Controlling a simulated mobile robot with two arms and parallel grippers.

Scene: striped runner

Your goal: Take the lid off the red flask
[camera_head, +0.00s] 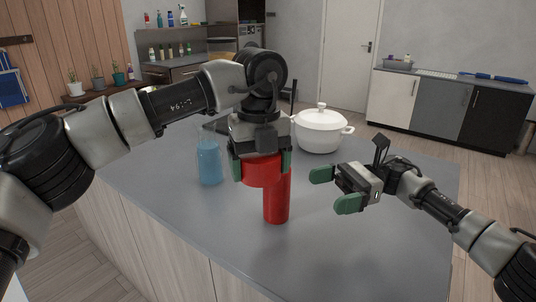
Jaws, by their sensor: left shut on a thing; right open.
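The red flask (277,206) stands upright on the grey counter. My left gripper (262,168) points down above and slightly left of it, shut on a red lid (261,173). The lid is shifted left of the flask body and overlaps its upper part in the picture, so the flask's mouth is hidden. The lid looks apart from the flask, though the gap cannot be seen. My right gripper (335,189) is open and empty, to the right of the flask with its fingers towards it.
A blue bottle (209,163) stands on the counter (367,251) to the left of the flask. A white lidded pot (319,136) stands behind, to the right. The front right of the counter is clear.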

